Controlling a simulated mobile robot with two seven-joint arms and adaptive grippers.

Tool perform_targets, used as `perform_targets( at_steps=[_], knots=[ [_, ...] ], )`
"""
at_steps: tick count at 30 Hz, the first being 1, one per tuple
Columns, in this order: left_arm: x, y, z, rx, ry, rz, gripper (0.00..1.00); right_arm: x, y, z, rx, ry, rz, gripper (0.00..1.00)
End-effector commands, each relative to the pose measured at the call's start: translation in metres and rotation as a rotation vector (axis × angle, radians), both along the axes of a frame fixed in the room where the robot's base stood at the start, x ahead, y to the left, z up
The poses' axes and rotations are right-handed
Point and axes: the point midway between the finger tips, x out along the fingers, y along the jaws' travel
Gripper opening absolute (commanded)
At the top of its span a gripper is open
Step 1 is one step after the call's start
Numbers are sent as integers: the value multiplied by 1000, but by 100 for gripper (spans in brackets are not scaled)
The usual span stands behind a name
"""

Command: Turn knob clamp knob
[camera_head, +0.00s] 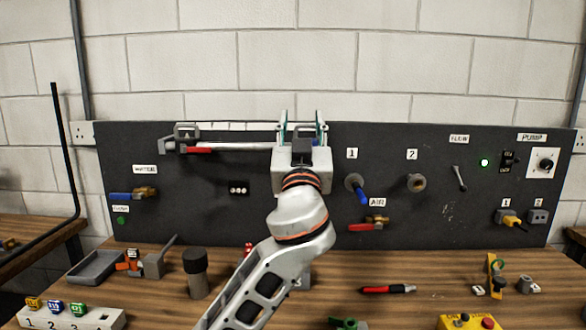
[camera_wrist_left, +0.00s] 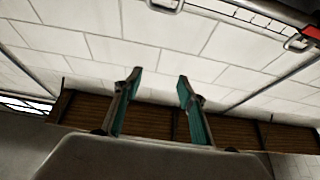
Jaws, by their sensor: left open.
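My left gripper (camera_head: 304,122) is open, its two teal-lined fingers pointing up in front of the upper middle of the dark panel. In the left wrist view its fingers (camera_wrist_left: 158,95) are apart with nothing between them. No part is labelled as a knob clamp, so I cannot tell which one is its knob. A long bar clamp (camera_head: 240,147) with a red handle (camera_head: 198,150) lies across the upper panel; its right end is hidden behind the gripper. A small stand with a yellow upright and dark knob (camera_head: 498,283) is at the right of the bench. My right gripper is not in view.
The dark panel (camera_head: 240,225) carries fittings 1 (camera_head: 353,183) and 2 (camera_head: 416,183), an air valve (camera_head: 370,225) and a pump switch (camera_head: 545,162). On the bench are a black-topped cylinder (camera_head: 196,275), a grey tray (camera_head: 95,267) and a red marker (camera_head: 387,289). My left arm crosses the bench middle.

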Motion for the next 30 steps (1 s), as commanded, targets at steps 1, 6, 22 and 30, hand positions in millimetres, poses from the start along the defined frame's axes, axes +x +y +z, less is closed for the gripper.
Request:
perform_targets(
  at_steps=[1,6,22,30],
  knots=[
    [9,-3,-47,-1,29,-5,40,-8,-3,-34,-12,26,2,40],
    [25,-3,-108,-2,78,-4,40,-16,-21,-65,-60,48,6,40],
    [66,-3,-110,3,91,-3,40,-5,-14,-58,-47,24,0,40],
    [95,-3,-100,1,93,-5,40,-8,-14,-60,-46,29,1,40]
  ],
)
